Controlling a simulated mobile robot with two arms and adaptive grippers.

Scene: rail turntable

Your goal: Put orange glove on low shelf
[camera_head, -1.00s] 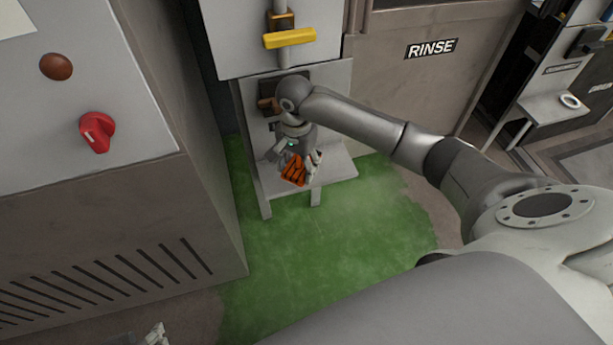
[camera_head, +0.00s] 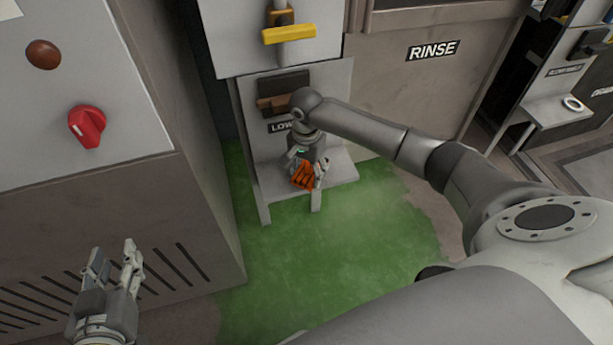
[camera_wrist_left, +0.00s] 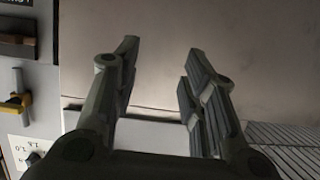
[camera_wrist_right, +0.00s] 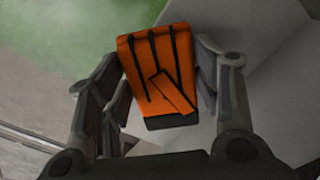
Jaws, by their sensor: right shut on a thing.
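The orange glove (camera_head: 304,176) has black stripes and a dark cuff. My right gripper (camera_head: 308,172) is shut on it, at the front of the low shelf (camera_head: 343,168). In the right wrist view the glove (camera_wrist_right: 158,75) sits between the two fingers, with the pale shelf surface (camera_wrist_right: 262,85) behind and to the right. I cannot tell whether the glove touches the shelf. The shelf's label, reading "LOW", is partly hidden by my right arm. My left gripper (camera_head: 115,262) is open and empty at the lower left, and its spread fingers (camera_wrist_left: 158,85) show in the left wrist view.
A grey cabinet with a red knob (camera_head: 87,126) and a brown button (camera_head: 43,55) stands at the left. A yellow handle (camera_head: 289,35) is above the shelf. Green floor (camera_head: 345,240) lies clear in front. A wall marked RINSE (camera_head: 432,50) is at the right.

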